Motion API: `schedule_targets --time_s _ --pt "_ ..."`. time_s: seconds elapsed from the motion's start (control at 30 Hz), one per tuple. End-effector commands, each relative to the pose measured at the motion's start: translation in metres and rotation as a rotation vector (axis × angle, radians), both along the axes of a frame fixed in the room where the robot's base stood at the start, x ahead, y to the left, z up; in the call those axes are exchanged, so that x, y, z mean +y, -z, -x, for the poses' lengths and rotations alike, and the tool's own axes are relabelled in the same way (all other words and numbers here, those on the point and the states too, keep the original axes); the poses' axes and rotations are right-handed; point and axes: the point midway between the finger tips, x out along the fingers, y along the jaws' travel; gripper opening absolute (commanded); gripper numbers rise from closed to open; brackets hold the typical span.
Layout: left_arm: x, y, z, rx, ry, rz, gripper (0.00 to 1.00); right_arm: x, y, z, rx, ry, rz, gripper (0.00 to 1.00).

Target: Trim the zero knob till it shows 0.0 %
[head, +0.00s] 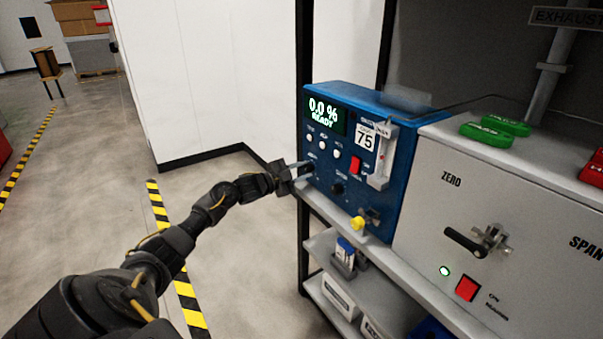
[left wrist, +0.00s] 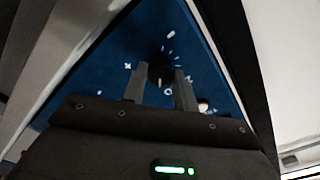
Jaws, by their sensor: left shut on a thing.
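The blue analyser (head: 398,160) stands on the shelf right of centre in the head view. Its green display (head: 324,115) reads 0.0 % with READY below it. My left gripper (head: 303,170) reaches the lower left of the analyser's front panel and is shut on the zero knob. In the left wrist view the dark zero knob (left wrist: 160,70) sits between the two fingertips, with white tick marks around it. In the head view the fingers mostly hide this knob. My right gripper is not in view.
A second dark knob (head: 338,188), a red switch (head: 355,164) and a yellow knob (head: 357,223) are on the same panel. A grey box (head: 440,225) marked ZERO and SPAN stands to the right.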

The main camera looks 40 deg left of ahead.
Motion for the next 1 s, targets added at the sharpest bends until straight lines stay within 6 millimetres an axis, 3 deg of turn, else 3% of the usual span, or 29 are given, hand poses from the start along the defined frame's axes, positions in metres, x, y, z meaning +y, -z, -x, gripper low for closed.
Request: schedule_targets --time_s 0.37,0.4,0.53,0.87,1.0 --pt "0.0 0.0 0.0 -0.002 0.001 -0.004 0.06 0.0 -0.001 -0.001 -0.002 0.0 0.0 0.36" --pt "0.0 0.0 0.0 -0.001 0.001 -0.003 0.32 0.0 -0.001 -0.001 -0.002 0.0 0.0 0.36" --pt "0.0 0.0 0.0 -0.001 0.001 -0.003 0.49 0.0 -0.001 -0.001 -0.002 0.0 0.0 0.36" --pt "0.001 0.0 0.002 0.0 0.001 -0.003 0.5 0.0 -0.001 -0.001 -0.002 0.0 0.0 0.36" --pt "0.004 0.001 0.015 0.001 0.0 -0.004 0.5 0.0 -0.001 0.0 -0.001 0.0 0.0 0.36"
